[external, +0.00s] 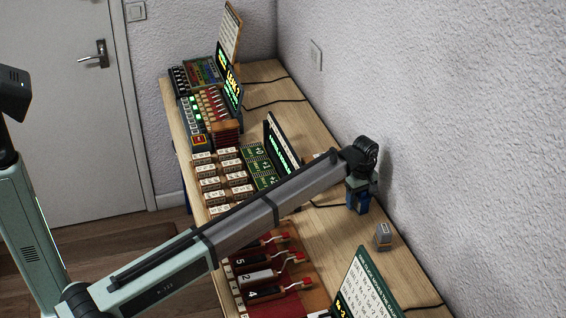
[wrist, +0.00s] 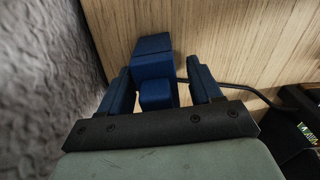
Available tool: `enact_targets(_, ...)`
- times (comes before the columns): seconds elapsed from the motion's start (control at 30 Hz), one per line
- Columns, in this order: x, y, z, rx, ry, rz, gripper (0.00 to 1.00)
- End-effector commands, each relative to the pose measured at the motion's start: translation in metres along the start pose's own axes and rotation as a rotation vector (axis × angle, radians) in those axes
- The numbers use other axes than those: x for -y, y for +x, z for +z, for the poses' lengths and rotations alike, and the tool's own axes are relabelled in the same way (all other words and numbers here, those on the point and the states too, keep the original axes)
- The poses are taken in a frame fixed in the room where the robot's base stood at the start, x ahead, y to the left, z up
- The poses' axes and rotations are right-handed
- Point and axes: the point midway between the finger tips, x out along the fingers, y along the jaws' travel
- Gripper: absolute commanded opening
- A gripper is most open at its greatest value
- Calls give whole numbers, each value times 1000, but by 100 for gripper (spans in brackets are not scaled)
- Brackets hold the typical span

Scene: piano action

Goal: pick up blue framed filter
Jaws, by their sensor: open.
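My gripper (external: 358,205) is over the far right side of the wooden table, close to the wall. In the wrist view its two blue fingers stand apart, one on each side of a dark blue blocky thing (wrist: 152,64). This thing appears to be the blue framed filter; its filter face cannot be made out. It shows as stacked box shapes between the fingers, with gaps visible at its sides. Its lower end is partly hidden by my gripper body. In the external view blue parts show below my wrist, but filter and fingers cannot be told apart.
A small grey block (external: 383,236) stands on the table near my gripper. The textured wall (external: 460,150) is close on the right. A black cable (wrist: 245,90) runs on the wood. Racks of labelled blocks (external: 222,180) and red-handled pieces (external: 275,272) lie left of and below my arm.

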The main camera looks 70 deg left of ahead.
Motion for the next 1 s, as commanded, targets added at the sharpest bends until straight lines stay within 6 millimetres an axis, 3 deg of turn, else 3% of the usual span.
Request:
enact_targets(0.3, 0, 7, 0, 0, 0, 0, 63)
enact_targets(0.87, 0, 7, 0, 0, 0, 0, 9)
enact_targets(1.0, 0, 7, 0, 0, 0, 0, 7)
